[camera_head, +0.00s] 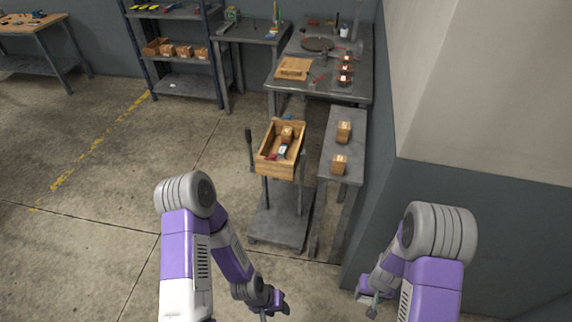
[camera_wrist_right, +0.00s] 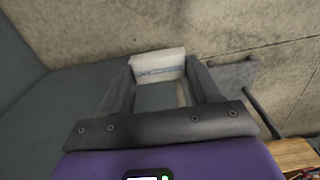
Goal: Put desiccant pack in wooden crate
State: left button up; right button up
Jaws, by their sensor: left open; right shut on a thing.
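The wooden crate (camera_head: 266,169) stands on a grey wheeled stand in the middle of the head view. Inside it are a small cardboard box and some red, blue and white items. My right gripper (camera_head: 368,303) is low at the right, apart from the crate. In the right wrist view its fingers (camera_wrist_right: 160,88) are shut on a white pack with a bluish printed band, the desiccant pack (camera_wrist_right: 157,64). In the head view the pack is hard to make out. My left gripper (camera_head: 275,312) is open near the bottom edge, below the crate, partly cut off.
A narrow grey bench (camera_head: 350,118) with two cardboard boxes (camera_head: 340,164) stands right of the crate. A larger workbench (camera_head: 358,88) with tools is behind. A wall block (camera_head: 460,200) bounds the right side. The floor at left is clear.

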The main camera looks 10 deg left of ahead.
aim_at(273, 150)
jog(key=u, duration=1.6)
jog(key=i, duration=5.15)
jog(key=z, duration=4.55)
jog(key=i, duration=0.85)
jog(key=z, duration=0.05)
